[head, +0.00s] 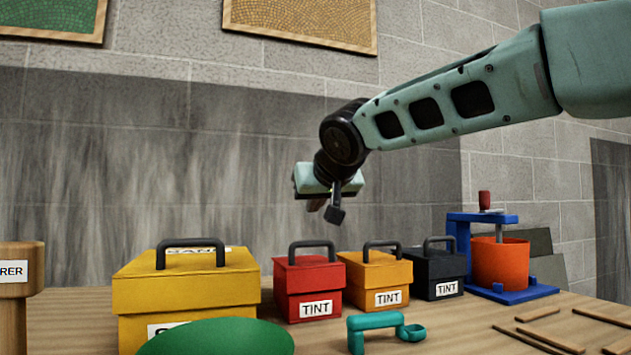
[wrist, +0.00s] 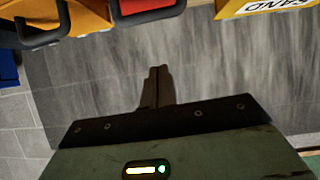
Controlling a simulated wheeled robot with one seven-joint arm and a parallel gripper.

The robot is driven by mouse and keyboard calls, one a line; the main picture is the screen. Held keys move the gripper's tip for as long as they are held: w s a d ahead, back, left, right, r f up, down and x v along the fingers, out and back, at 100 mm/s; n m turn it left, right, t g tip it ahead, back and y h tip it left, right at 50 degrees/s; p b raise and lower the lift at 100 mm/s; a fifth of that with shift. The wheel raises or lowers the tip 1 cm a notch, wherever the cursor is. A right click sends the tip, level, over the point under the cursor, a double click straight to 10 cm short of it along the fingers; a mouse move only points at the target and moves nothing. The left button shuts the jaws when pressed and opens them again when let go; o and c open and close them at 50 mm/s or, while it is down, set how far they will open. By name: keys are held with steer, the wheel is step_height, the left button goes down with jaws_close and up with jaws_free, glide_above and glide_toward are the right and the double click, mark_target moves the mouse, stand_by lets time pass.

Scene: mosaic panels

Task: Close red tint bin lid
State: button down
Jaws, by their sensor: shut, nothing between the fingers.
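The red tint bin (head: 292,303) stands on the table between the large yellow bin and the orange tint bin. Its red lid (head: 309,274), with a dark arched handle, appears to lie flat on top; I see no gap. My gripper (head: 316,205) is in the air above the red bin, clear of its handle. In the wrist view my gripper (wrist: 158,72) has its brown fingers shut together with nothing between them. Part of the red bin (wrist: 140,6) shows at the top edge there, apart from the fingertips.
The yellow sand bin (head: 240,290) stands left, the orange tint bin (head: 358,293) and black tint bin (head: 425,283) right. A teal tool (head: 375,321) and green round object (head: 220,338) lie in front. A blue press (head: 515,293) with an orange pot stands farther right.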

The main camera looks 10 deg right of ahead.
step_height(320, 180, up, 7)
steer(key=d+g+p, duration=0.1)
steer(key=g+p, duration=0.5)
steer(key=p, duration=2.5)
glide_above(316, 264)
steer(key=w, duration=0.1)
steer(key=shift+h, duration=0.3)
step_height(316, 264, down, 8)
steer(key=shift+a+r, duration=0.1)
steer(key=shift+r, duration=0.15)
steer(key=f, duration=0.3)
steer(key=shift+s+f, duration=0.1)
steer(key=shift+s, duration=0.25)
steer(key=shift+s+f, duration=0.1)
steer(key=shift+f, duration=0.4)
